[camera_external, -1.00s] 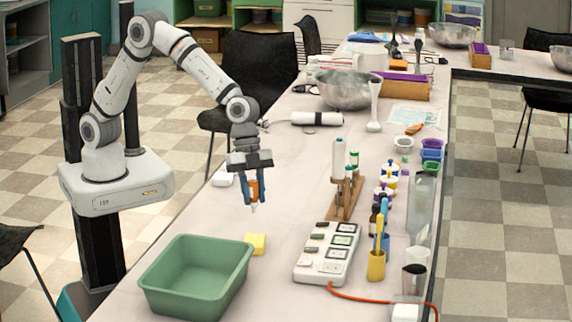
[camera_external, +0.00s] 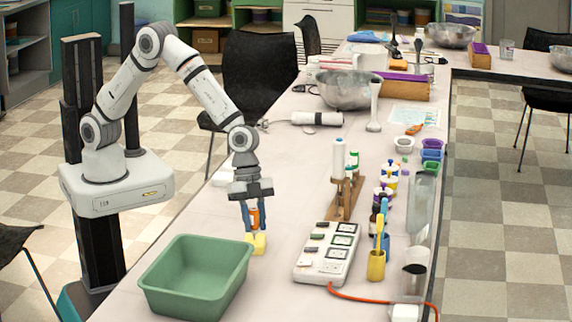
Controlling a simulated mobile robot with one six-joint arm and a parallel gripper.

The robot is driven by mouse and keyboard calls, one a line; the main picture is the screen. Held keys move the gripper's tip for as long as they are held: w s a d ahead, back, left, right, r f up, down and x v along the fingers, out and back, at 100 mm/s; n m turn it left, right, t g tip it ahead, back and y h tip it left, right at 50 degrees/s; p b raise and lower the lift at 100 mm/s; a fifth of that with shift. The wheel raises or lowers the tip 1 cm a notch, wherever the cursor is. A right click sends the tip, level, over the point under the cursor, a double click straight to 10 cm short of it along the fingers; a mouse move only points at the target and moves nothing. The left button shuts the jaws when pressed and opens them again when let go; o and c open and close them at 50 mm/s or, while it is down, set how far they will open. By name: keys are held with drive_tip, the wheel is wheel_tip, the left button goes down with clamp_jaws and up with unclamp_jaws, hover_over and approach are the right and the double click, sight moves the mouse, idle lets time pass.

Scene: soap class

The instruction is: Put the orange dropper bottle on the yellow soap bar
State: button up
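The orange dropper bottle (camera_external: 255,217) is upright between the fingers of my gripper (camera_external: 253,220), which is shut on it. The yellow soap bar (camera_external: 259,244) lies on the table close behind the green tub. The bottle's lower end is right over the soap bar and overlaps it in the picture. I cannot tell whether the bottle touches the soap. The fingers partly hide the bottle's sides.
A green tub (camera_external: 160,278) stands at the near left of the soap. A white power strip (camera_external: 327,254) with an orange cord and a wooden rack (camera_external: 347,197) with bottles stand to the right. A white block (camera_external: 222,179) lies behind my gripper.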

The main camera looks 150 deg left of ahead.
drive_tip(key=o, duration=0.4)
drive_tip(key=shift+r, duration=0.1)
